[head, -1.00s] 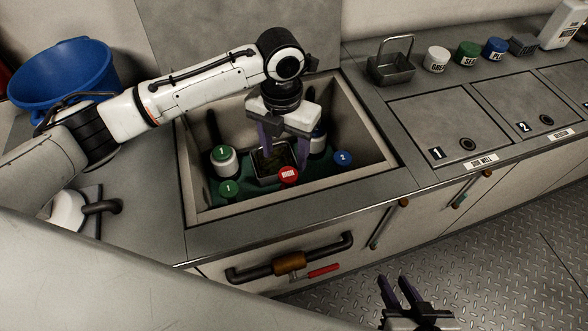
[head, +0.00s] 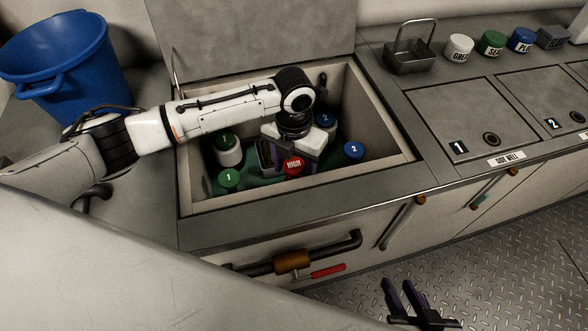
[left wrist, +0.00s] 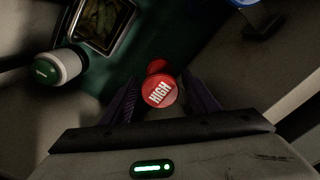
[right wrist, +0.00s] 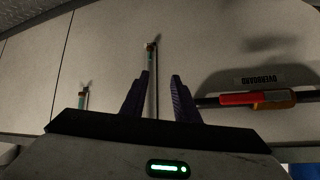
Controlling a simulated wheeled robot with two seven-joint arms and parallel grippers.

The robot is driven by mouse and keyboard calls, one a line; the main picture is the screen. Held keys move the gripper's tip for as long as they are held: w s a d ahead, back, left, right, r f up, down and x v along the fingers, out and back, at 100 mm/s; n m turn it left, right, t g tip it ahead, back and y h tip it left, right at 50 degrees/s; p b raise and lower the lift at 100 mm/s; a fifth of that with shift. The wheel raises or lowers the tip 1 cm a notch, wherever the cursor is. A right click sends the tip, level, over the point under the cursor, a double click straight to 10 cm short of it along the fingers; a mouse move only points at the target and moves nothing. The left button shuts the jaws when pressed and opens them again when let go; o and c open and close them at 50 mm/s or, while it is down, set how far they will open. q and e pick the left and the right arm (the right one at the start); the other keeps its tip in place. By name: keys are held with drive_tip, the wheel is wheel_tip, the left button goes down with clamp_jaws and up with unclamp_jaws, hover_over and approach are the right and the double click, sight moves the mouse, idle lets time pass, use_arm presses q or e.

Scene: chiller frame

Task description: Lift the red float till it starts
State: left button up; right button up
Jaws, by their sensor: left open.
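The red float (head: 293,165), its cap marked HIGH, stands in the sunken well near the front wall. In the left wrist view the red float (left wrist: 160,92) lies between the two fingers of my left gripper (left wrist: 163,98), which are apart on either side of it. I cannot tell whether they touch it. In the head view my left gripper (head: 290,158) is down inside the well at the float. My right gripper (head: 410,295) is open and empty in front of the cabinet; it also shows in the right wrist view (right wrist: 160,85).
The well's rim (head: 300,200) surrounds my left gripper. Green-capped (head: 229,178) and blue-capped (head: 354,150) pieces stand in the well beside a tray (left wrist: 102,22). A blue bucket (head: 60,60) stands at left. A red handle (right wrist: 243,99) is on the cabinet front near my right gripper.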

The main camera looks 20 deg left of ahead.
use_arm(q)
drive_tip(key=shift+f, duration=0.1)
use_arm(e)
drive_tip(key=shift+w+r, duration=0.1)
drive_tip(key=shift+r, duration=0.05)
